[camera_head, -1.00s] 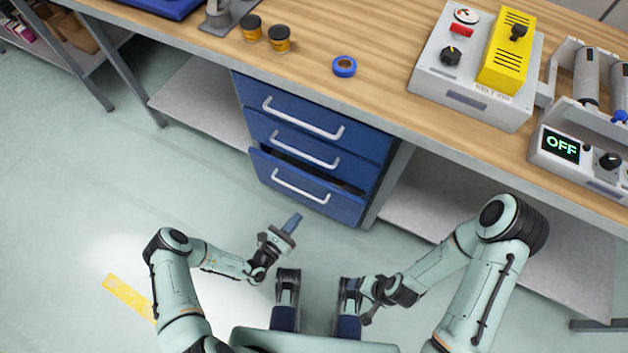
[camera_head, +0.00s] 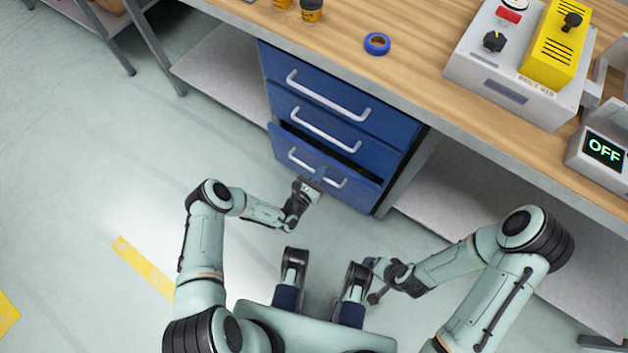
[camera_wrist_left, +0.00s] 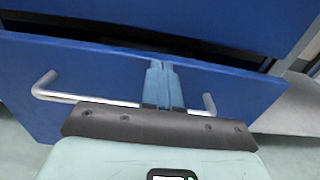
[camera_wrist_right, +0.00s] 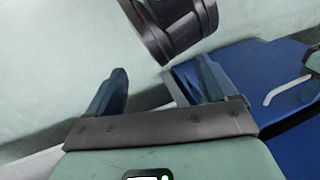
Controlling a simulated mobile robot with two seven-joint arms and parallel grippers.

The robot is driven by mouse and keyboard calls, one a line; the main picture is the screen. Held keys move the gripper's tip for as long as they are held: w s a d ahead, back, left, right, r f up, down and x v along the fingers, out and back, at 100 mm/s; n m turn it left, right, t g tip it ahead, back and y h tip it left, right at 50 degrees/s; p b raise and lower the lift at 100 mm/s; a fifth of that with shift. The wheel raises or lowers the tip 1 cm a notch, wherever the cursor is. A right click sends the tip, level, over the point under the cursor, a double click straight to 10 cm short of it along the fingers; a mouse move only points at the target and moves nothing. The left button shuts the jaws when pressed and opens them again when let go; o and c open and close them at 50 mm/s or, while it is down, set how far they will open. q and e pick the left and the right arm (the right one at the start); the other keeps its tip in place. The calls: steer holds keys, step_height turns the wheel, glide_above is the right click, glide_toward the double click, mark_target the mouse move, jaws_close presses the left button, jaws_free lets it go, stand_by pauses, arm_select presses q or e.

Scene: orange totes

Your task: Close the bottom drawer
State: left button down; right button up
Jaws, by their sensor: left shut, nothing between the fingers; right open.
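The blue bottom drawer (camera_head: 283,150) stands slightly open under the bench, with a dark gap along its top edge. It also fills much of the left wrist view (camera_wrist_left: 95,72), its silver handle (camera_wrist_left: 65,96) crossing low. My left gripper (camera_head: 321,176) is shut and empty at the drawer front, in front of the handle's middle. In the left wrist view its fingers (camera_wrist_left: 163,82) are together against or very near the front; exact contact cannot be told. My right gripper is open and empty, its fingers spread in the right wrist view (camera_wrist_right: 160,85), away from the drawer.
The two upper drawers (camera_head: 345,90) look shut. The wooden bench top (camera_head: 415,50) above carries blue tape (camera_head: 377,43), a yellow and grey control box (camera_head: 510,85) and a device reading OFF (camera_head: 603,150). The floor (camera_head: 110,180) to the left is clear.

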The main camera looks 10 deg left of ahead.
mark_target(328, 163)
arm_select(q)
steer(key=shift+w+d, duration=0.15)
steer(key=shift+w, duration=0.25)
arm_select(e)
steer(key=shift+w+d+f, duration=0.1)
steer(key=shift+w, duration=0.15)
arm_select(q)
steer(key=shift+w, duration=0.1)
arm_select(e)
steer(key=shift+f, duration=0.1)
arm_select(q)
steer(key=b+x, duration=0.2)
steer(key=x, duration=0.2)
steer(key=shift+f, duration=0.1)
steer(key=shift+w, duration=0.15)
steer(key=shift+r, duration=0.3)
arm_select(e)
steer(key=w+f, duration=0.1)
steer(key=w+d+t, duration=0.1)
steer(key=shift+w+d+f, duration=0.2)
steer(key=shift+w+f, duration=0.1)
steer(key=shift+f, duration=0.1)
